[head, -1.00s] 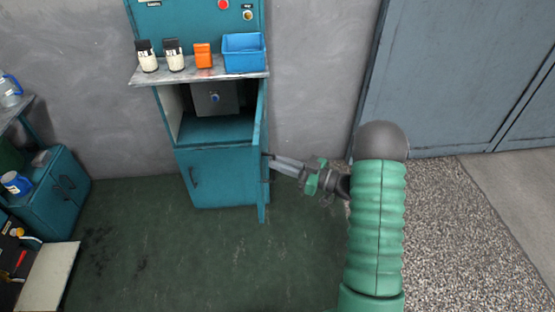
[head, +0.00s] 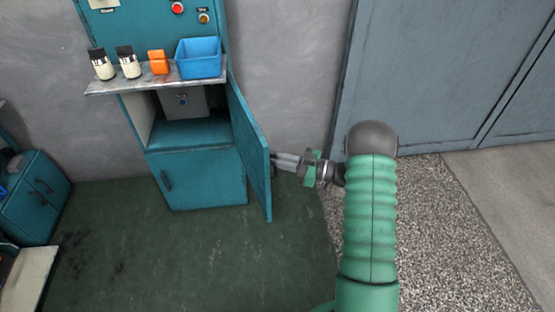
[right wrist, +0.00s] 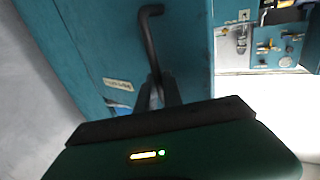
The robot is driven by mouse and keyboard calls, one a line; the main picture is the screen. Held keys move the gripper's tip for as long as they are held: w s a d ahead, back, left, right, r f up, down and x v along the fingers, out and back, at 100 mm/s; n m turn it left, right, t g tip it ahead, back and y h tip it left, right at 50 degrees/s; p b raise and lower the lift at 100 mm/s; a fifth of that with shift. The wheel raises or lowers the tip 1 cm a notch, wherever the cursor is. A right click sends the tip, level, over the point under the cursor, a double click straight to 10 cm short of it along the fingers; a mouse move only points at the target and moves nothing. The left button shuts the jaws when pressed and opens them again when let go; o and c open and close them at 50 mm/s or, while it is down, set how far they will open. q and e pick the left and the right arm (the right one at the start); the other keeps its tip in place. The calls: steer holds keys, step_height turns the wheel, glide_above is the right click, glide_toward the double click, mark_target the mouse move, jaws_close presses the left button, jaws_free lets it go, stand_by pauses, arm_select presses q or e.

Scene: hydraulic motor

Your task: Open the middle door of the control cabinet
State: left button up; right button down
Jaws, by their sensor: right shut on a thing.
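The teal control cabinet (head: 197,188) stands against the wall. Its middle door (head: 250,148) is swung out to the right, and the middle compartment (head: 194,132) behind it is open, with a grey box (head: 182,102) inside. My right gripper (head: 277,161) is at the outer face of the door, its fingertips partly hidden behind it. In the right wrist view, the fingers (right wrist: 158,92) are shut on the dark door handle (right wrist: 149,35). The door also fills much of that view (right wrist: 105,45). My left gripper is not in view.
The cabinet's shelf (head: 110,87) holds two jars (head: 115,64), an orange item (head: 158,62) and a blue bin (head: 199,58). The lower door (head: 203,180) is closed. Another teal cabinet (head: 30,195) stands at left. The green floor (head: 170,260) in front is clear.

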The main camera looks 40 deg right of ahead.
steer(key=shift+w, duration=0.15)
